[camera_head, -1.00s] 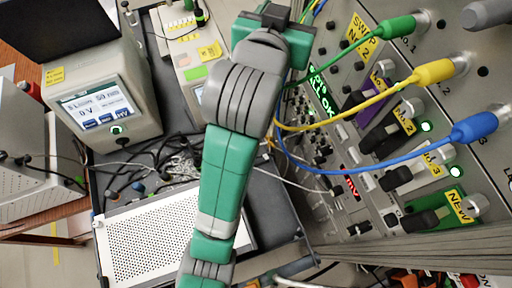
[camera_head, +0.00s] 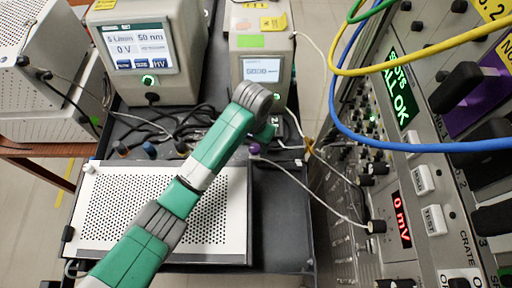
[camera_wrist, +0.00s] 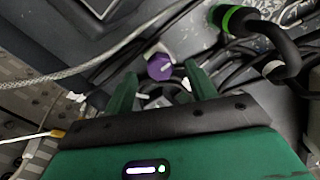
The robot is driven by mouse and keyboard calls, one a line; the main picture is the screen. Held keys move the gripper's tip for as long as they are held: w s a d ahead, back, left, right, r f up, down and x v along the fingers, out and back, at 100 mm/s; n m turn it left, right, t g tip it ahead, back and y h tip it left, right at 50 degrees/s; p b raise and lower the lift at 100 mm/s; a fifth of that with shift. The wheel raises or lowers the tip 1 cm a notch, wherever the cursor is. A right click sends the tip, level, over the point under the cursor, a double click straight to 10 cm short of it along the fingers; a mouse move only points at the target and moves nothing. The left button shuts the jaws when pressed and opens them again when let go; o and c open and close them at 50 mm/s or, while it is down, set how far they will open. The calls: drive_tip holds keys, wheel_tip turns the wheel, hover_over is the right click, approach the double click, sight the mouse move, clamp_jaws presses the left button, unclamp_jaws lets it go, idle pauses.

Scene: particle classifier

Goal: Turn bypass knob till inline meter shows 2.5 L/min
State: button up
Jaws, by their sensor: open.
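A small purple knob (camera_head: 254,148) sits beside my gripper (camera_head: 266,134) in the head view, near the back edge of the perforated white box. In the wrist view, the purple knob (camera_wrist: 159,66) appears in the gap between the two green fingertips of my open gripper (camera_wrist: 158,78). I cannot tell whether the knob lies between the fingers or beyond them, and I see no contact. A beige meter box (camera_head: 262,40) with a small lit screen (camera_head: 263,70) stands behind my gripper; its digits are too small to read.
The perforated white box (camera_head: 215,215) lies below my arm. Black cables (camera_head: 170,125) run behind it. A tall rack panel (camera_head: 400,180) with knobs and coloured cables fills the right side.

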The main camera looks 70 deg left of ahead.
sight(255, 150)
drive_tip(key=shift+f, duration=1.4)
drive_tip(key=shift+c, duration=0.5)
drive_tip(key=c, duration=0.9)
drive_tip(key=r+p, duration=0.1)
drive_tip(key=p, duration=0.2)
drive_tip(key=shift+d+m, duration=0.1)
drive_tip(key=shift+m, duration=0.3)
drive_tip(key=m+p, duration=0.1)
drive_tip(key=p, duration=0.2)
drive_tip(key=m+p, duration=0.2)
drive_tip(key=shift+f+m, duration=0.25)
drive_tip(key=shift+m, duration=0.15)
drive_tip(key=shift+a+f+m+p, duration=0.1)
drive_tip(key=shift+m+p, duration=0.55)
drive_tip(key=shift+m, duration=0.4)
drive_tip(key=shift+a+f+m+p, duration=0.1)
drive_tip(key=shift+m+p, duration=0.5)
drive_tip(key=shift+m, duration=0.45)
